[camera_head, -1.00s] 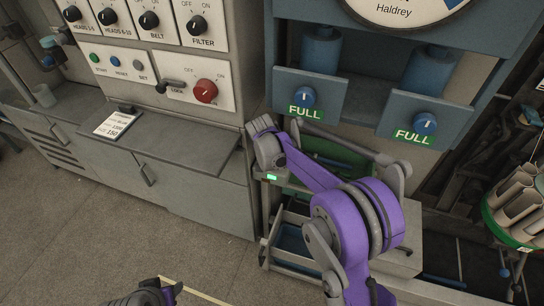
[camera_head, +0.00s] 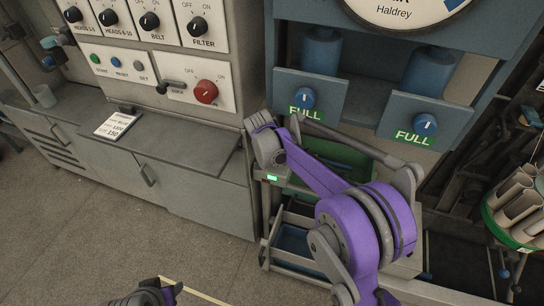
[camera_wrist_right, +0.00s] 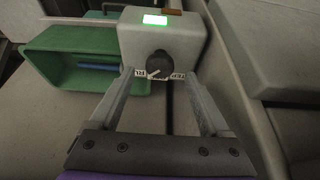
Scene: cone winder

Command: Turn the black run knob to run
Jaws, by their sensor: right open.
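The black run knob (camera_wrist_right: 158,65) sits on the face of a light grey box (camera_wrist_right: 190,38) in the right wrist view. A small pale mark shows near its lower left edge. White labels lie at its lower left and lower right, partly covered by the fingers. My right gripper (camera_wrist_right: 161,82) is open, with one finger on each side of the knob; contact is not clear. In the head view the box's green display (camera_head: 272,178) shows beside my purple right arm, but the knob cannot be made out. Part of my left arm shows at the bottom edge; its jaws cannot be made out.
A green bin (camera_wrist_right: 62,75) is left of the box in the wrist view. A grey cabinet with a red knob (camera_head: 206,91) and several black switches stands at the left of the head view. Blue panels marked FULL (camera_head: 414,137) are above my right arm.

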